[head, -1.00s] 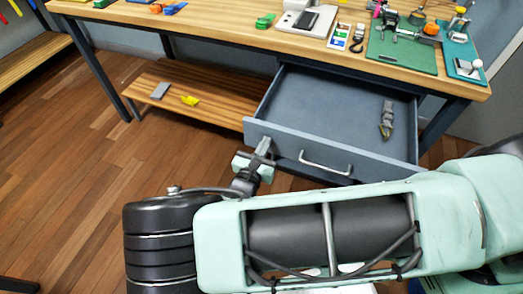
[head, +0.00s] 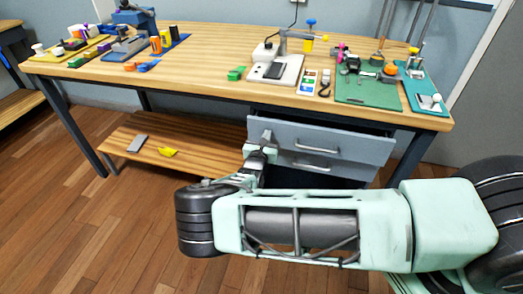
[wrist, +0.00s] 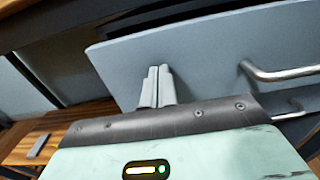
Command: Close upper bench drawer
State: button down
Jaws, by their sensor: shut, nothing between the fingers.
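The upper bench drawer (head: 350,147) has a grey-blue front and a metal bar handle (head: 317,149). Its front stands a little out from the bench, with a narrow dark gap along the top. My gripper (head: 266,136) is at the left part of that front, left of the handle. In the wrist view the shut fingers (wrist: 156,74) point at the flat drawer front (wrist: 200,60), with the handle (wrist: 282,72) to their right. The fingertips look at or very near the panel; exact contact is hard to tell. The drawer's inside is hidden.
The workbench (head: 210,60) carries tools, a green mat (head: 365,92) and a vise (head: 135,20). A lower drawer handle (head: 316,166) shows just below. A wooden shelf (head: 190,160) with a grey block and a yellow piece lies left. The floor (head: 60,220) at left is clear.

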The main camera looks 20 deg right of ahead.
jog(key=x, duration=0.3)
jog(key=shift+w+d+r, duration=0.15)
jog(key=shift+w, duration=0.1)
dwell(0.4)
